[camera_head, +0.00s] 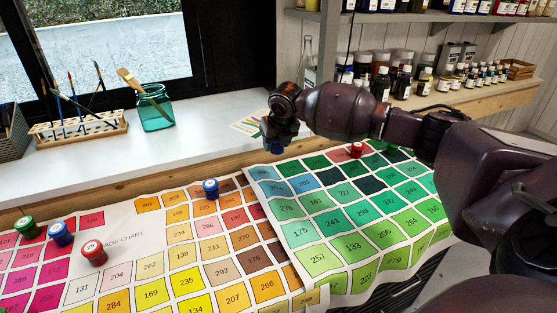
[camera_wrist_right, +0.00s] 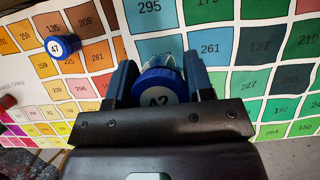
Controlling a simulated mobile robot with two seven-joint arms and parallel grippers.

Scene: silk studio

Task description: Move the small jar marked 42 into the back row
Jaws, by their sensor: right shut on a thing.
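The small blue jar marked 42 (camera_wrist_right: 160,85) is between the two fingers of my right gripper (camera_wrist_right: 165,82) in the wrist view, its numbered lid facing the camera. The fingers are shut on its sides. In the head view my right gripper (camera_head: 284,138) is over the chart's back edge, near the white sill; the jar is hard to tell apart from the fingers there. Another blue jar (camera_head: 210,188) stands on the chart to the left; it reads 47 in the wrist view (camera_wrist_right: 60,46). My left gripper is not in view.
A red jar (camera_head: 356,150) stands at the back of the green chart (camera_head: 335,296). Green (camera_head: 27,228), blue (camera_head: 60,235) and red (camera_head: 94,254) jars stand at left. A teal glass (camera_head: 154,110) and brush rack (camera_head: 78,130) stand on the sill. Shelves of bottles are behind my right arm.

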